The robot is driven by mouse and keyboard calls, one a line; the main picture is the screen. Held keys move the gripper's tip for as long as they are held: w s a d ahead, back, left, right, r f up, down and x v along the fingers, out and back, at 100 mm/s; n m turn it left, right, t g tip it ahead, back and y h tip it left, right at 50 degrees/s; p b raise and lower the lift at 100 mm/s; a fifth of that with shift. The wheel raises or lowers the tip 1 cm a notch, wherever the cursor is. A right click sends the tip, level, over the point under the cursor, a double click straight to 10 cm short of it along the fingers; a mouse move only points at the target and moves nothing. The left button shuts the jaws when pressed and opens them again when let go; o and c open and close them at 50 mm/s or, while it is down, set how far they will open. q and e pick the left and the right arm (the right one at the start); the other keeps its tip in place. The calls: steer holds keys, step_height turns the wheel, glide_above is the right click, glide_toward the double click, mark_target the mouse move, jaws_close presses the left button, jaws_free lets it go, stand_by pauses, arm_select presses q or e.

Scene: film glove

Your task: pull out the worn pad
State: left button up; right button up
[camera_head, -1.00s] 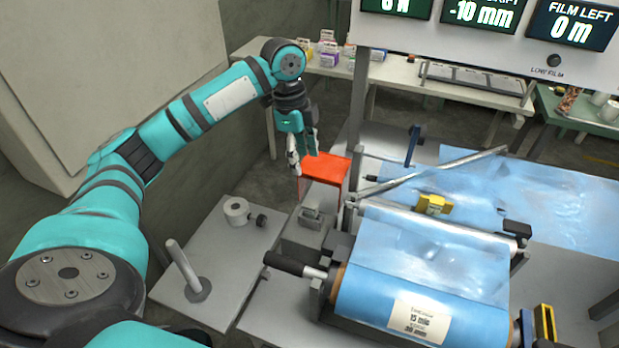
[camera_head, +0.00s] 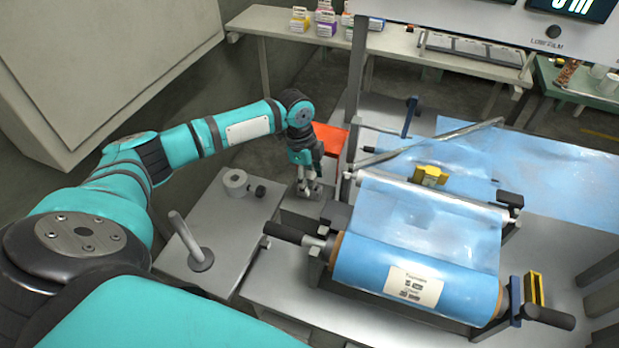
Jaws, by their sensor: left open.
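My left gripper (camera_head: 308,190) is open and points down at the small grey bracket (camera_head: 312,212) left of the film roll (camera_head: 415,278). Its fingers cover the upper part of this bracket. I cannot make out the worn pad itself; it may be hidden by the fingers. I cannot tell whether the fingertips touch anything. My right gripper is not in view.
An orange-red box (camera_head: 331,140) stands just behind the left gripper. A grey side plate (camera_head: 215,235) holds a metal collar (camera_head: 236,183) and an upright post (camera_head: 184,235). A black roll handle (camera_head: 283,233) juts out in front of the gripper.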

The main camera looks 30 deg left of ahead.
mark_target(312, 176)
arm_select(q)
steer(key=shift+f, duration=0.25)
jaws_close()
steer(key=shift+w+r+p, duration=0.1)
steer(key=shift+r+p, duration=0.15)
steer(key=shift+p, duration=0.25)
steer(key=shift+r, duration=0.15)
stand_by(0.7)
steer(key=shift+r+p, duration=0.1)
steer(key=shift+p, duration=0.25)
steer(key=shift+r+p, duration=2.4)
steer(key=shift+p, duration=0.15)
